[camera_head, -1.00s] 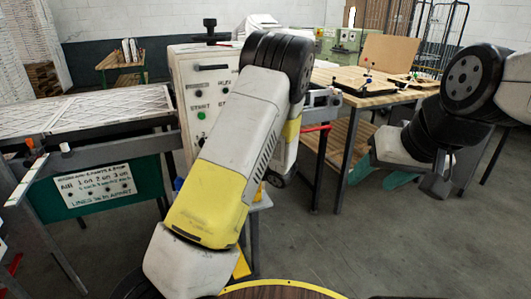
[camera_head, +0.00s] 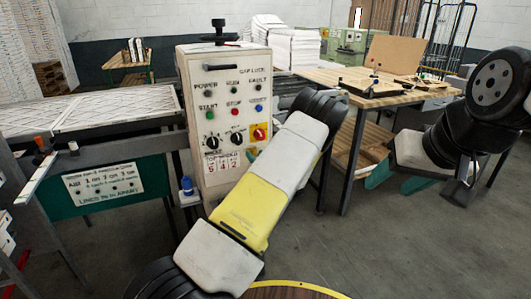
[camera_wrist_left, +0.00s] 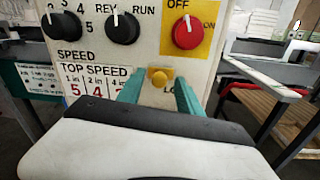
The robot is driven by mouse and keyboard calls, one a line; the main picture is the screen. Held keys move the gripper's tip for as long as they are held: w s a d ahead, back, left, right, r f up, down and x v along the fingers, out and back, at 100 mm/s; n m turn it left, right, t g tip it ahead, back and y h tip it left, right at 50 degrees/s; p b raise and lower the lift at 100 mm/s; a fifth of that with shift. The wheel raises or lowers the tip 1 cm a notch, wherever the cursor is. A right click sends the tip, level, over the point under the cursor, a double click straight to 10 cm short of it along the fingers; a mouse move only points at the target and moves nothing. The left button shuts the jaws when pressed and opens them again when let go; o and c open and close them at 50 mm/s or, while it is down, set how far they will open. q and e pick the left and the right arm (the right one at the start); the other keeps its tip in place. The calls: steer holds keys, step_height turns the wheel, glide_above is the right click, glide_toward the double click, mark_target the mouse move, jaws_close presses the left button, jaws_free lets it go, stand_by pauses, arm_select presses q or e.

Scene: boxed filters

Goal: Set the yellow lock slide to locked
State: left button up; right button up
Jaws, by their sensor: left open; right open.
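The yellow lock slide (camera_wrist_left: 161,77) is a small yellow knob on a yellow plate, low on the white control panel (camera_head: 224,100). In the left wrist view it lies between the two green fingers of my left gripper (camera_wrist_left: 159,92), which is open; whether they touch it I cannot tell. My right gripper (camera_head: 398,180) is open and empty, away from the panel at right.
Just above the slide is a red OFF/ON knob (camera_wrist_left: 187,32) on a yellow plate. A black knob (camera_wrist_left: 122,27) and a TOP SPEED card (camera_wrist_left: 93,82) are to its left. A conveyor with filters (camera_head: 115,108) is left of the panel, a wooden table (camera_head: 365,95) to its right.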

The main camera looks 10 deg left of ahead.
arm_select(q)
steer(key=shift+w+a, duration=0.1)
steer(key=shift+w, duration=0.05)
jaws_close()
stand_by(1.4)
